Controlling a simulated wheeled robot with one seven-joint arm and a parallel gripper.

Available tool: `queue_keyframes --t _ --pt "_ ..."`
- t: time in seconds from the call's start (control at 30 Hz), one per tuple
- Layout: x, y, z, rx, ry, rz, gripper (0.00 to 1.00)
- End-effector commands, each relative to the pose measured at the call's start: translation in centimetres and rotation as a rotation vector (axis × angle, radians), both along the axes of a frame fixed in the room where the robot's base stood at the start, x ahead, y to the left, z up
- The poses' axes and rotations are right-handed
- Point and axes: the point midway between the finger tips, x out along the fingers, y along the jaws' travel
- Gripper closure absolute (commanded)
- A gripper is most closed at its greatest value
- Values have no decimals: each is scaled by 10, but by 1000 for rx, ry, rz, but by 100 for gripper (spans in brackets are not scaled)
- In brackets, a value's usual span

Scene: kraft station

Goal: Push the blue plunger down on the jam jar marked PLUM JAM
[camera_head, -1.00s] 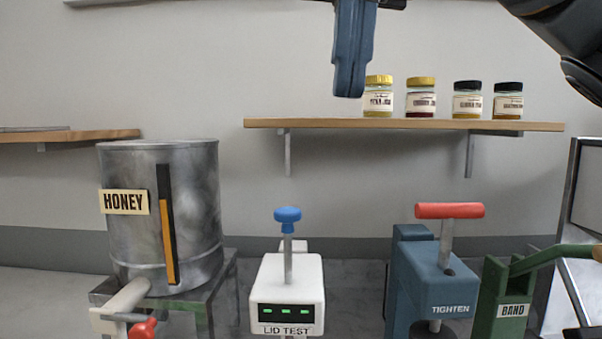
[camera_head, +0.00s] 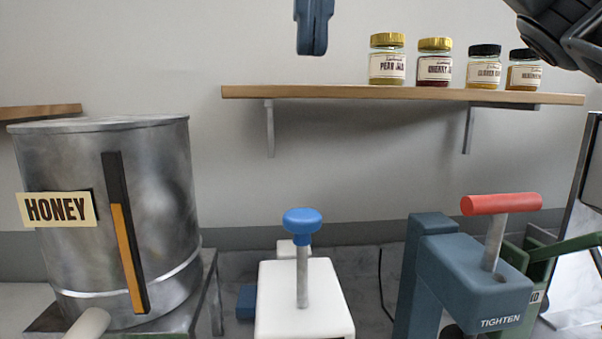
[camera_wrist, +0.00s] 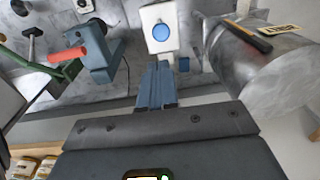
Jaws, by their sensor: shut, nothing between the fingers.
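The blue plunger (camera_head: 302,221) is a round knob on an upright metal rod, raised above the white test machine (camera_head: 304,298). In the wrist view, the blue plunger (camera_wrist: 161,32) shows as a disc on the white machine (camera_wrist: 159,13), just beyond my fingertips. My gripper (camera_head: 311,48) is shut and empty, pointing down, high above the plunger and apart from it. Its blue fingers also show side by side in the wrist view (camera_wrist: 160,66). I cannot make out a jar marked PLUM JAM; the lower part of the white machine is cut off by the picture edge.
A metal HONEY drum (camera_head: 105,210) stands left of the white machine. A blue TIGHTEN press (camera_head: 475,285) with a red handle (camera_head: 501,204) stands right, with a green machine (camera_head: 570,247) behind it. Several labelled jars stand on the wall shelf (camera_head: 400,94).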

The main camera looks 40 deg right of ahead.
Motion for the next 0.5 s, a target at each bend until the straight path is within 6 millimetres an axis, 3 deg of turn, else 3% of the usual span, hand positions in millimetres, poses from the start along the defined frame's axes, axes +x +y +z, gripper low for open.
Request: queue_keyframes --t 0.23,0.5 --pt "1 0 -18 -1 1 0 100" --pt "2 0 -70 -1 3 2 100"
